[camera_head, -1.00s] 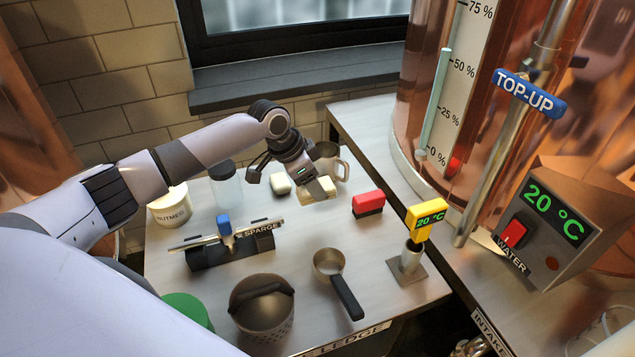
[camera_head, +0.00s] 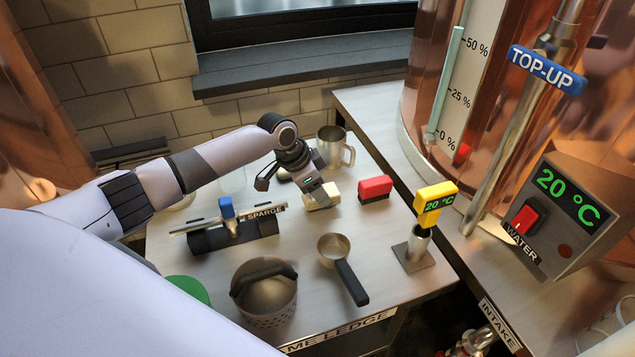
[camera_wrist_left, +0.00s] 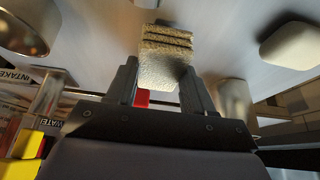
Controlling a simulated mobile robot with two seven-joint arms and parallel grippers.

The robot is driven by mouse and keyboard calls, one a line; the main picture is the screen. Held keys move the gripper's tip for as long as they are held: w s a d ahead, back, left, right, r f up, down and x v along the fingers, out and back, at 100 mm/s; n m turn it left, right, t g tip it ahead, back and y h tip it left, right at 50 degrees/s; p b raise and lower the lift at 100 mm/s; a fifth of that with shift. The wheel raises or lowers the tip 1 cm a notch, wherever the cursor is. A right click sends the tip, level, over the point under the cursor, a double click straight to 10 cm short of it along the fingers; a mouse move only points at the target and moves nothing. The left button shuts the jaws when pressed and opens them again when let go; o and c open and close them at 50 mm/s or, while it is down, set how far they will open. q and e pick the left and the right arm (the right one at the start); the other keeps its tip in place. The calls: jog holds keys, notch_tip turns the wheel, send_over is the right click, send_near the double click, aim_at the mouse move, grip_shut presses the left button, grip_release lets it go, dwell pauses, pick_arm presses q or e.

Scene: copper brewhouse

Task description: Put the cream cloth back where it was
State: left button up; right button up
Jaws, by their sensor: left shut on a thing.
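My left gripper (camera_head: 314,190) is shut on the cream cloth (camera_head: 322,197), a small folded pad. In the left wrist view the cloth (camera_wrist_left: 165,62) sits between the two fingers, its folded layers facing outward. The cloth is at or just above the metal table; I cannot tell whether it touches. It is left of a red block with a dark base (camera_head: 375,187) and in front of a metal mug (camera_head: 334,147). My right gripper is not in view.
A pale rounded block (camera_wrist_left: 290,45) lies near the gripper, mostly hidden in the head view. Bare table lies between cloth and scoop.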

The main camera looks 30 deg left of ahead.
pick_arm(q)
jog(key=shift+f, duration=0.45)
jog(key=shift+f+b, duration=0.3)
jog(key=shift+f, duration=0.1)
jog(key=o, duration=1)
jog(key=shift+o, duration=0.2)
jog(key=o, duration=0.5)
jog(key=shift+r, duration=0.1)
